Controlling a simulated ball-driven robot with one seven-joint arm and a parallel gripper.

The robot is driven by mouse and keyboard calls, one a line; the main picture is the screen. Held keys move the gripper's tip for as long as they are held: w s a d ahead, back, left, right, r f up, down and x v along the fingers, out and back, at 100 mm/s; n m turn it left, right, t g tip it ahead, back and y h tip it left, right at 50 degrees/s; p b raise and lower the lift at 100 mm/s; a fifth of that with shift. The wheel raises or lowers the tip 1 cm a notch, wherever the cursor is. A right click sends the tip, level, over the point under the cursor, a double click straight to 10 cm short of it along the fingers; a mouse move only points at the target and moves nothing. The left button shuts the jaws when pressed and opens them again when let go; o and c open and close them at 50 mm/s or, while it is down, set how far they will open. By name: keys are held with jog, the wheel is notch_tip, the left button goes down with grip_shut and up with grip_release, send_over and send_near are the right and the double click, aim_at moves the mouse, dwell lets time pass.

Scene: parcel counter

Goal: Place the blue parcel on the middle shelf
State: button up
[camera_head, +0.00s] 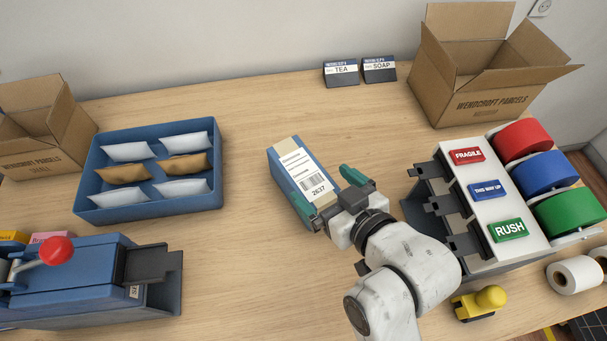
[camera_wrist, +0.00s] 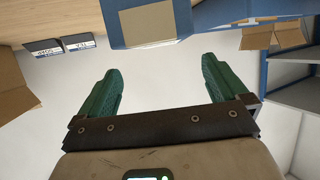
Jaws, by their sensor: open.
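The blue parcel (camera_head: 285,158) lies on the wooden counter near the middle of the head view, with a white label and tan tape on top. My gripper (camera_head: 329,178) is at its near right end, green fingers spread. A blue-edged unit with grey boards (camera_wrist: 290,92) stands at the right there, possibly the shelves; the middle shelf is not identifiable.
A blue tray (camera_head: 150,209) of mailers is left, and a dispenser (camera_head: 490,195) with coloured rolls is right, close to my arm. Open cartons (camera_head: 42,140) (camera_head: 470,90) stand at both sides. A red-knobbed machine (camera_head: 75,280) is front left.

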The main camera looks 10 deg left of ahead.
aim_at(305, 173)
jog(key=shift+f+p+x, duration=0.2)
jog(key=shift+p+x, duration=0.15)
jog(key=shift+x, duration=1.45)
jog(key=shift+f+p+x, duration=0.25)
jog(key=shift+p+x, duration=0.05)
jog(key=shift+x, duration=1.55)
jog(key=shift+s+d, duration=0.1)
jog(key=shift+d, duration=0.1)
jog(key=shift+c, duration=0.5)
jog(key=c, duration=1.6)
jog(key=shift+r, duration=0.1)
jog(key=shift+c, duration=0.7)
jog(key=shift+r, duration=0.1)
